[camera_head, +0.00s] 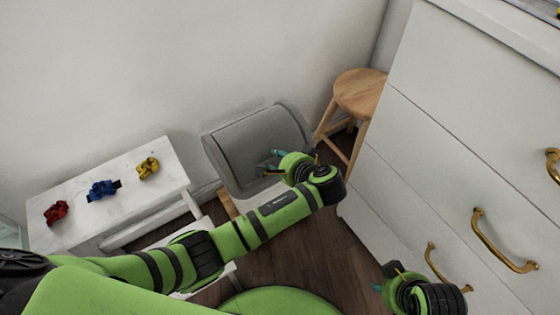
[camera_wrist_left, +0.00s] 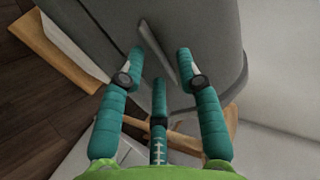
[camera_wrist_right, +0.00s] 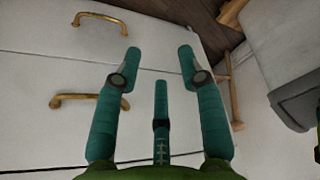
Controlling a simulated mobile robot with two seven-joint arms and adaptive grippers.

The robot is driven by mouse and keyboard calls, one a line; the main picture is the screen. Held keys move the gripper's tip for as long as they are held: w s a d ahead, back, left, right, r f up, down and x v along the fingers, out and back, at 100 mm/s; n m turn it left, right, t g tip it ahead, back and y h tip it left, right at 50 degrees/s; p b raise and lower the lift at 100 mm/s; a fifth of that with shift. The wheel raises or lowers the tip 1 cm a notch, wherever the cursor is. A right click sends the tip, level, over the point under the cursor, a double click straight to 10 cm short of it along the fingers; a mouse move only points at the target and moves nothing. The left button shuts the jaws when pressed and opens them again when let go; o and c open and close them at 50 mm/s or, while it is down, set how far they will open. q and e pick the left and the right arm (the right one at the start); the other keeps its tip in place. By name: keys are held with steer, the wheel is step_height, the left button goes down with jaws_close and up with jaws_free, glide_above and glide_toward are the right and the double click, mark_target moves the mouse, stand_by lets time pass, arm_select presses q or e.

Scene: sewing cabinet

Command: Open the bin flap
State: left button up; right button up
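The grey bin (camera_head: 240,135) stands against the wall, with a rounded front. In the left wrist view the bin (camera_wrist_left: 210,30) fills the top, and a thin raised handle (camera_wrist_left: 158,52) sticks out from its face. My left gripper (camera_head: 275,162) is at the bin's front in the head view. Its fingers (camera_wrist_left: 162,68) are open, one on each side of the handle, with a gap to it; whether they touch the bin's face I cannot tell. My right gripper (camera_head: 388,278) is by the cabinet, and its fingers (camera_wrist_right: 158,66) are open and empty.
A white cabinet (camera_head: 455,135) with brass handles (camera_head: 500,242) stands at the right. A wooden stool (camera_head: 360,92) stands between bin and cabinet. A white table (camera_head: 130,205) at the left holds red, blue and yellow items. Dark floor (camera_head: 310,258) lies free below the bin.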

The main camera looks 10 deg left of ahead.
arm_select(q)
steer(key=shift+c, duration=0.4)
jaws_close()
